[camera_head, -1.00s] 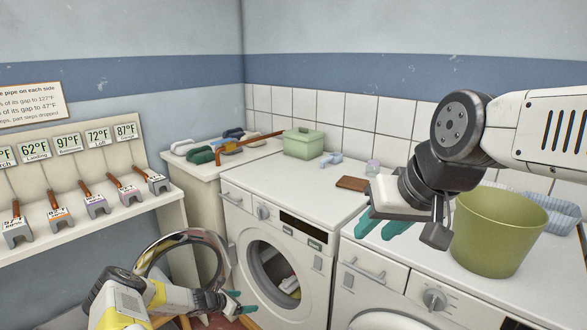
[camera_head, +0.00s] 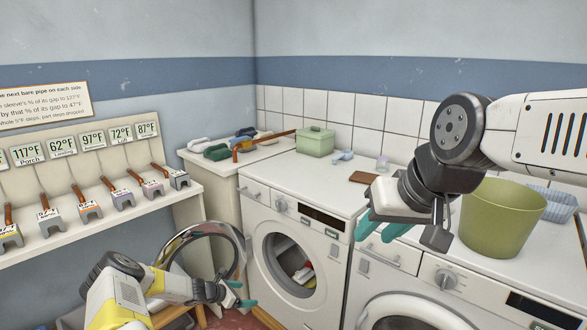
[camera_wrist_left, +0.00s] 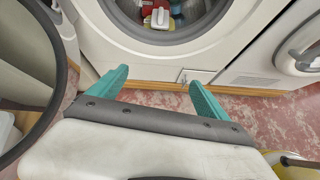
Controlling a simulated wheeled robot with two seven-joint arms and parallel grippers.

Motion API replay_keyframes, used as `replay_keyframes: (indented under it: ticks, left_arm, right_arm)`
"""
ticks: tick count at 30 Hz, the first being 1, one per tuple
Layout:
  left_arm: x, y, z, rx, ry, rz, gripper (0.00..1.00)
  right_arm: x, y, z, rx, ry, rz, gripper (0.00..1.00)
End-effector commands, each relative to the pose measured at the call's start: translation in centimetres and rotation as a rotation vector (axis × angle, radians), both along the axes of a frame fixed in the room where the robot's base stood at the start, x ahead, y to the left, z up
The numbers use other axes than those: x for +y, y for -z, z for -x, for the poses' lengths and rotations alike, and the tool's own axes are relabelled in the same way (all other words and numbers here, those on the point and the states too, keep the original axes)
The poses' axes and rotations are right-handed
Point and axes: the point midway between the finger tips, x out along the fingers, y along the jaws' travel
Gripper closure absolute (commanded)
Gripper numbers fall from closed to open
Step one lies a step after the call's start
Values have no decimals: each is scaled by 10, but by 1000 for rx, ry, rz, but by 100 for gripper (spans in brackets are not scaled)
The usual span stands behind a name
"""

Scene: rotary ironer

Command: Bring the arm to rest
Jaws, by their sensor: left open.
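My left gripper (camera_head: 238,294) hangs low in front of the left washing machine (camera_head: 262,205), beside its open round door (camera_head: 180,243). In the left wrist view its two teal fingers (camera_wrist_left: 157,93) are spread with nothing between them, over the floor in front of the machine. My right gripper (camera_head: 382,228) is over the worktop of the right machine, left of the green bucket (camera_head: 500,218). Its teal fingers show apart and I see nothing between them; its arm partly covers the bucket.
Red and white items lie in the drum (camera_wrist_left: 162,14). A green box (camera_head: 315,142), a small blue item (camera_head: 343,156) and a brown block (camera_head: 363,177) sit on the machine tops. The left wall shelf (camera_head: 70,230) carries several sleeves on pipes under temperature labels. Pinkish floor (camera_wrist_left: 150,105) is bare.

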Motion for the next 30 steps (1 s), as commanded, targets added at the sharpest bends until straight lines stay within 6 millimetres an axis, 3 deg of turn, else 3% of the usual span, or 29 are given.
replay_keyframes:
  ticks: [5, 11, 17, 23, 30]
  left_arm:
    - [-6, -38, -10, -56, 101, -62, 12]
    - [-17, -98, -18, -140, 265, -165, 12]
    - [-37, -195, -15, -266, 524, -338, 12]
    - [-58, -299, 12, -390, 807, -542, 12]
    - [-75, -410, 71, -508, 1098, -780, 12]
  right_arm:
    - [0, 0, 0, 0, 0, 0, 64]
    - [0, 0, 0, 0, 0, 0, 64]
    - [0, 0, 0, 0, 0, 0, 64]
    - [0, 0, 0, 0, 0, 0, 64]
    - [0, 0, 0, 0, 0, 0, 64]
